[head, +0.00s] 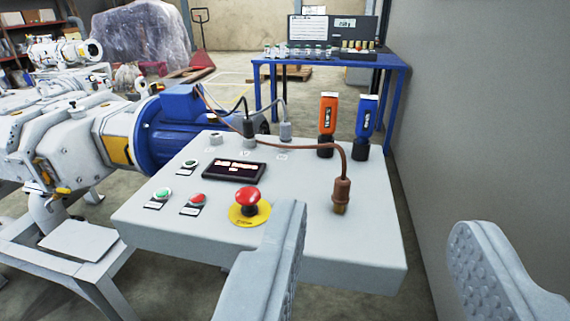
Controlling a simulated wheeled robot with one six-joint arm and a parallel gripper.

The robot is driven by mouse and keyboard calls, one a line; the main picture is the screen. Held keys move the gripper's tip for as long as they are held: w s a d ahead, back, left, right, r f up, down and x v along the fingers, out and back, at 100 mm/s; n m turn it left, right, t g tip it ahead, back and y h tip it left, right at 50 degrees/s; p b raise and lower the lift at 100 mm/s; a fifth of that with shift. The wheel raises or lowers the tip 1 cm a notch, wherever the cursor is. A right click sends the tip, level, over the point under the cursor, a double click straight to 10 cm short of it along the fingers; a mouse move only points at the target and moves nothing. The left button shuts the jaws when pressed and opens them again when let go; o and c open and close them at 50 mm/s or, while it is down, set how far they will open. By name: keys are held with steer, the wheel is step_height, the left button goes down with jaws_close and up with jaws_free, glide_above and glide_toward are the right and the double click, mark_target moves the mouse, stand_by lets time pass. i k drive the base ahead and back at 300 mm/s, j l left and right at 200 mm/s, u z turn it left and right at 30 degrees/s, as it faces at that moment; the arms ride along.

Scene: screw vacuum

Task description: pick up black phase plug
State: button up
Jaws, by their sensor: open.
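The black phase plug (248,128) stands upright near the back edge of the grey control panel (150,215), with a black cable rising from its top. The brown cable passes close to it. A grey plug (285,131) with a grey cable stands to its right. A brown plug (341,194) on a brown cable is at the panel's right side, its metal end pointing down. My gripper (378,222) is open and empty in the foreground, its fingers wide apart. It is nearer than the black plug and to the right of it.
An orange tool (328,120) and a blue tool (366,118) stand at the panel's back right. A red emergency button (247,200) and a small display (234,171) are on the panel. A blue motor (175,130) is behind left. A grey wall (480,100) closes the right side.

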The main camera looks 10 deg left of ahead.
mark_target(248, 126)
steer(key=i+j, duration=0.2)
steer(key=j, duration=0.15)
steer(key=i+j, duration=0.2)
steer(key=j, duration=0.15)
steer(key=i+j, duration=0.2)
steer(key=j, duration=0.15)
